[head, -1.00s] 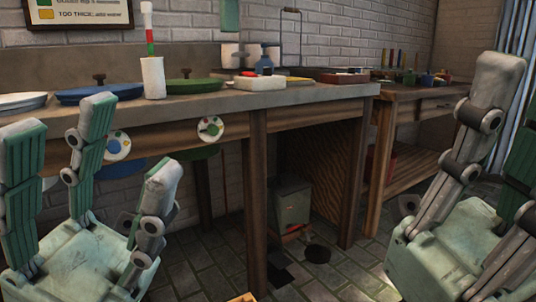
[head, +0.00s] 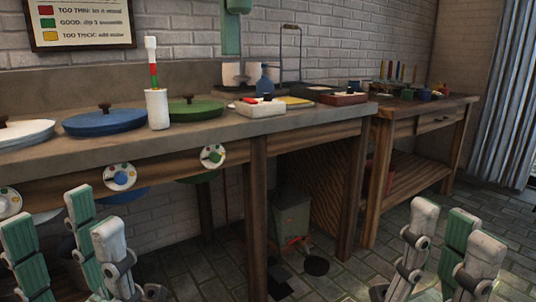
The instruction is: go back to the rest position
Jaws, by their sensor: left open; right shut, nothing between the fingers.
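My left gripper (head: 85,250) is at the lower left of the head view, in front of the workbench and below its top. Its fingers are spread open with nothing between them. My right gripper (head: 440,255) is at the lower right, over the tiled floor and in front of the side table. Its fingers stand close together and hold nothing. The lower parts of both grippers are cut off by the bottom edge of the picture.
The workbench (head: 225,130) carries white, blue (head: 105,122) and green (head: 195,108) lidded pots, a white cup with a striped stick (head: 157,108) and a white tray (head: 260,109). Round dials sit on its front. A grey bin (head: 291,222) stands underneath. Tiled floor lies open at right.

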